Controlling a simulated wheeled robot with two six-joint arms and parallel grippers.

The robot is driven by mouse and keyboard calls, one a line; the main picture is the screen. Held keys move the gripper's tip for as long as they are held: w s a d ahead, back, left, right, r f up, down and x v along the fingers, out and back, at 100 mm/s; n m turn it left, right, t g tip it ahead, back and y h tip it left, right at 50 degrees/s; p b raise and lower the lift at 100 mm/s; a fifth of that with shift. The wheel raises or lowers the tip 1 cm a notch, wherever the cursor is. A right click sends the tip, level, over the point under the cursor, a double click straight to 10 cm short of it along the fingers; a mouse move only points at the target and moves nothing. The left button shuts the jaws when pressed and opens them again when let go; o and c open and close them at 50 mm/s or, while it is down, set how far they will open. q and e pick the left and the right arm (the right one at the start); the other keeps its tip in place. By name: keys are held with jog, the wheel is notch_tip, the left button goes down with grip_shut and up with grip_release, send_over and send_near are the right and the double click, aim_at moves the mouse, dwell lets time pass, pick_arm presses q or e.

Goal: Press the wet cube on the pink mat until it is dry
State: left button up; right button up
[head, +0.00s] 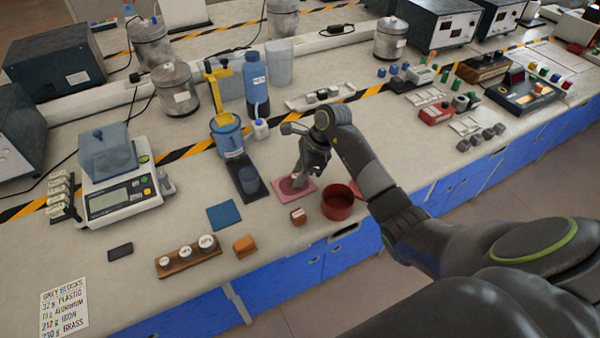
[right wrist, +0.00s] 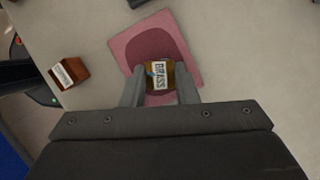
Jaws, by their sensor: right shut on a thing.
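The pink mat (head: 306,187) lies flat near the front edge of the bench, and it also shows in the right wrist view (right wrist: 185,45). A darker round patch (right wrist: 148,46) marks its middle. My right gripper (head: 298,182) points down over the mat. In the right wrist view, its fingers (right wrist: 160,82) are shut on a brass-coloured cube (right wrist: 159,74) labelled BRASS. The cube is over the mat, partly across the dark patch. I cannot tell whether it touches the mat. The fingers mostly hide it in the head view. My left gripper is not in view.
A red round bowl (head: 338,203) stands right of the mat, and a small red-brown block (head: 298,216) in front. A blue mat (head: 224,215) and scale (head: 121,199) are further left.

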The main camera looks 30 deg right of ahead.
jog(key=shift+s+f, duration=0.2)
dwell(0.5)
jog(key=shift+w+d+r, duration=0.15)
jog(key=shift+d+r, duration=0.2)
jog(key=shift+r, duration=0.4)
jog(key=shift+w+f+b, duration=0.1)
jog(key=shift+f+b, duration=0.35)
jog(key=shift+f, duration=0.1)
dwell(0.5)
jog(key=shift+b, duration=0.3)
dwell(1.1)
dwell(0.5)
jog(key=shift+a+r+p, duration=0.3)
jog(key=shift+a+r, duration=0.05)
jog(key=shift+r, duration=0.35)
jog(key=shift+r+p, duration=1.3)
jog(key=shift+r, duration=1.2)
